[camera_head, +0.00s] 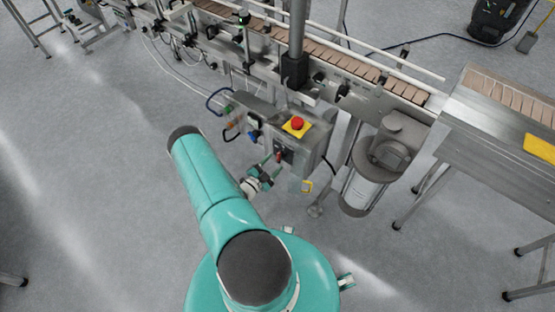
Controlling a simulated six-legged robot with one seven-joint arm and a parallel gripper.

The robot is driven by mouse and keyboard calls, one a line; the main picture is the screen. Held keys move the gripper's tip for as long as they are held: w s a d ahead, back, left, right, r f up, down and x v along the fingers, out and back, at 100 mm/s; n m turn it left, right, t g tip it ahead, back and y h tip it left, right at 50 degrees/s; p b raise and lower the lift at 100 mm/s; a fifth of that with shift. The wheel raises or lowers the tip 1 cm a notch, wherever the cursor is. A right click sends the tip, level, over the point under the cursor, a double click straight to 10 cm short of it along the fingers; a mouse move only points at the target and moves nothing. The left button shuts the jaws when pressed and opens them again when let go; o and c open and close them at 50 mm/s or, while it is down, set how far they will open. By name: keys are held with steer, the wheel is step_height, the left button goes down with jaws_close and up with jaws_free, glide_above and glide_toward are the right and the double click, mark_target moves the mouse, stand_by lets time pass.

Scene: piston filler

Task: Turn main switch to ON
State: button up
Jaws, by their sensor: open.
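The control box (308,142) hangs below the conveyor in the middle of the view. A small dark panel with a red part (278,156), which looks like the main switch, is on its front face. Its setting is too small to read. My gripper (272,163) is open right at this front panel, with nothing visible between its fingers. The fingers partly cover the switch area, and I cannot tell whether they touch it.
A red emergency button on a yellow plate (296,125) tops the box, close above my gripper. A blue hose (214,100) loops at left. A motor (370,175) hangs at right. The conveyor (340,62) runs behind. Open grey floor (90,200) lies left.

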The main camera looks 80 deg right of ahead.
steer(key=v, duration=0.9)
steer(key=shift+w+a, duration=0.15)
steer(key=shift+a, duration=0.1)
